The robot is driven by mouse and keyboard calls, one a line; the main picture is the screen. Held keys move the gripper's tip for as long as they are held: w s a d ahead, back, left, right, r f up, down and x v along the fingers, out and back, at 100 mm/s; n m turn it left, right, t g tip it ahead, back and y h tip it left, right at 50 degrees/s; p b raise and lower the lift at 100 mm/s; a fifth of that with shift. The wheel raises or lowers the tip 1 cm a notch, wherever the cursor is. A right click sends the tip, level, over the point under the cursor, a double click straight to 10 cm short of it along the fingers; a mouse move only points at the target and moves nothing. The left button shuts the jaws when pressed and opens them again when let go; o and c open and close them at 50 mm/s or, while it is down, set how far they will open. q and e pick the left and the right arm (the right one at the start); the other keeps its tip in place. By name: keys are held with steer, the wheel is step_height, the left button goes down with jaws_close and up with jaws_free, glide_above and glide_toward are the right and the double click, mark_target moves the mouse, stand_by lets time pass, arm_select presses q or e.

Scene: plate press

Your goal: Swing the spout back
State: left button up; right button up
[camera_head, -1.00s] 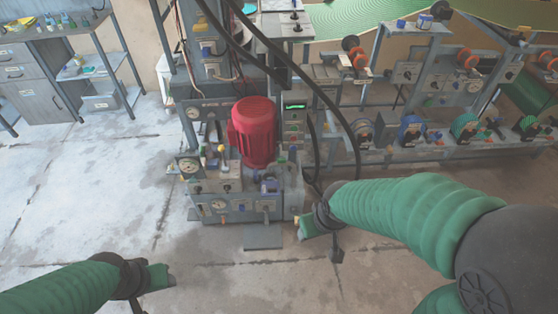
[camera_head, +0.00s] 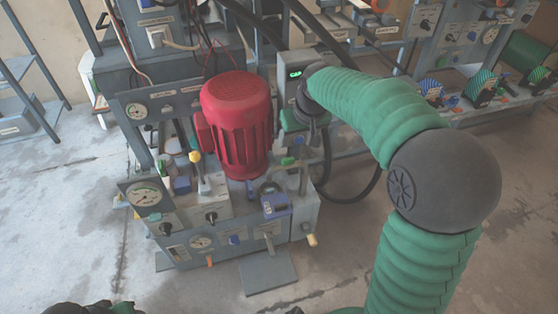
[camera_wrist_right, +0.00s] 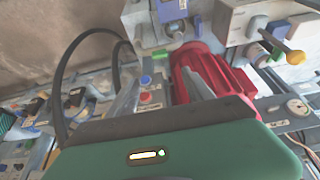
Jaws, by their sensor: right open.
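The press machine (camera_head: 205,215) with a red ribbed motor (camera_head: 238,125) stands in the middle of the head view. A thin bent pipe (camera_head: 303,178) at the right of its front deck may be the spout; I cannot be sure. My right gripper (camera_head: 292,122) is just right of the motor, above this pipe and partly hidden by its own wrist. In the right wrist view my right gripper (camera_wrist_right: 161,76) has its fingers apart and nothing clearly between them; the red motor (camera_wrist_right: 210,75) lies behind the right finger. Only a bit of my left gripper (camera_head: 122,307) shows at the bottom edge.
A yellow-knobbed lever (camera_head: 196,158), a gauge (camera_head: 144,194) and a blue-purple block (camera_head: 276,205) crowd the deck. Black hoses (camera_head: 328,165) loop at the right.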

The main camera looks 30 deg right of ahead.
mark_target(289, 159)
steer(key=b+x, duration=0.8)
steer(key=x, duration=0.8)
steer(key=shift+f, duration=0.15)
jaws_close()
steer(key=shift+s, duration=0.1)
